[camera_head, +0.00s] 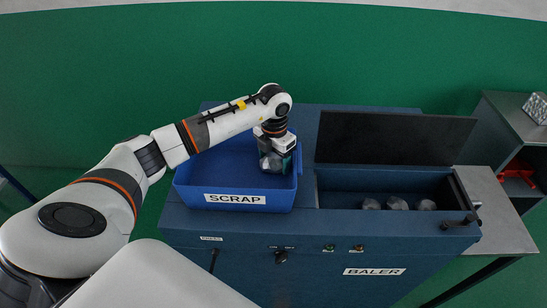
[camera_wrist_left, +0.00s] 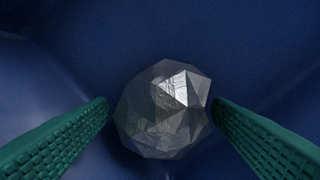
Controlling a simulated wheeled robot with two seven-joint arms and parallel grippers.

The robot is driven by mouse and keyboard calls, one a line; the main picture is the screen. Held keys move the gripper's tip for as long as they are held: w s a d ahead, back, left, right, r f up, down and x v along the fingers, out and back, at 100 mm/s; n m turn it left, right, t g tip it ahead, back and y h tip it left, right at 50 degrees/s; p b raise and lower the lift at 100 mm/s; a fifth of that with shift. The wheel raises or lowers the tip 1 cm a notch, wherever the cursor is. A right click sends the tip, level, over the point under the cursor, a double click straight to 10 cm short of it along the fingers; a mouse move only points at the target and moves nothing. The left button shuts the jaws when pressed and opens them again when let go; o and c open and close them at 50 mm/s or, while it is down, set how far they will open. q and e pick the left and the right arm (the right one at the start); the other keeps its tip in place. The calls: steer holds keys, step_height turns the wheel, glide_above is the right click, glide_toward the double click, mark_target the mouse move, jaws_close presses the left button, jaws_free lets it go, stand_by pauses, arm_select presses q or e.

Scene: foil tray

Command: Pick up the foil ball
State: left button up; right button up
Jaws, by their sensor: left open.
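The foil ball (camera_wrist_left: 162,110) is a grey, faceted lump in the blue scrap bin. In the left wrist view it lies between the two green ridged fingers of my left gripper (camera_wrist_left: 160,125), with a narrow dark gap at the left finger and almost none at the right. In the head view my left gripper (camera_head: 277,163) points down into the scrap bin (camera_head: 235,199), and the foil ball (camera_head: 270,163) shows at its fingers, partly covered. The gripper is open around the ball. My right gripper is not in view.
The blue baler (camera_head: 330,250) stands right of the bin with its dark lid (camera_head: 395,138) raised. Several foil balls (camera_head: 398,203) lie in its open chamber. A grey side table (camera_head: 495,205) is at the right, with a red object (camera_head: 517,172) on a shelf beyond.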

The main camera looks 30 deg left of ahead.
arm_select(q)
steer(key=shift+w+f, duration=0.1)
steer(key=shift+f, duration=0.35)
steer(key=c, duration=0.7)
steer(key=shift+r, duration=0.15)
steer(key=shift+c, duration=0.2)
